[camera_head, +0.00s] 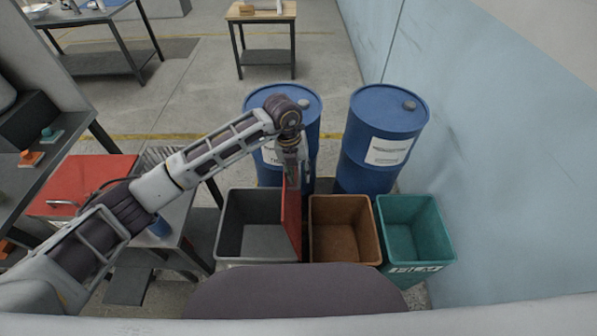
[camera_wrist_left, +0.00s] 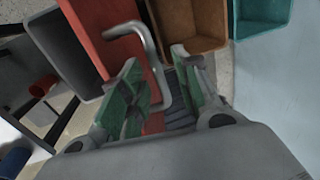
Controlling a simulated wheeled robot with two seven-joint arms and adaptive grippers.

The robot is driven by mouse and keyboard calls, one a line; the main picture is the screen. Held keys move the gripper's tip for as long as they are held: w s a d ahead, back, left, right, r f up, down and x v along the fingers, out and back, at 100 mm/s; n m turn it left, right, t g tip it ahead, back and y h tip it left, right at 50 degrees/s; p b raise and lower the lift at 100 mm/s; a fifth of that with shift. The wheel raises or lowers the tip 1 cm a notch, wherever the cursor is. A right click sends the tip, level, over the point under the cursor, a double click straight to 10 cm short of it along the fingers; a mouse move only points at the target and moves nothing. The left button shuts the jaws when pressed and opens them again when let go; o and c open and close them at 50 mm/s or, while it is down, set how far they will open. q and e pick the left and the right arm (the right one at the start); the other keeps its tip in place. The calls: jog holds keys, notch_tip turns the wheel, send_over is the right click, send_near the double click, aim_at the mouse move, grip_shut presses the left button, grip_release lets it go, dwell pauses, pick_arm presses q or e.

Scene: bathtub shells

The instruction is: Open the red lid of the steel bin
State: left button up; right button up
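The grey steel bin (camera_head: 232,225) stands on the floor at the left of a row of bins, its inside open to view. Its red lid (camera_head: 291,218) stands upright along the bin's right edge, nearly edge-on in the head view. In the left wrist view the red lid (camera_wrist_left: 102,35) carries a bent silver handle (camera_wrist_left: 150,55). My left gripper (camera_head: 297,172) is at the lid's upper part. In the left wrist view its green-padded fingers (camera_wrist_left: 156,75) are apart, with the handle between them; contact is unclear. My right gripper is not in view.
A brown bin (camera_head: 342,250) and a green bin (camera_head: 413,245) stand right of the steel bin. Two blue drums (camera_head: 382,130) are behind, and a blue wall (camera_head: 500,150) bounds the right. A workbench with a red box (camera_head: 80,180) is at left.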

pick_arm(q)
jog(key=shift+r, duration=0.1)
jog(key=shift+w+a+r, duration=0.1)
jog(key=shift+r, duration=0.65)
notch_tip(320, 180, up, 10)
jog(key=a, duration=0.1)
jog(key=shift+a, duration=0.4)
jog(key=shift+d, duration=0.1)
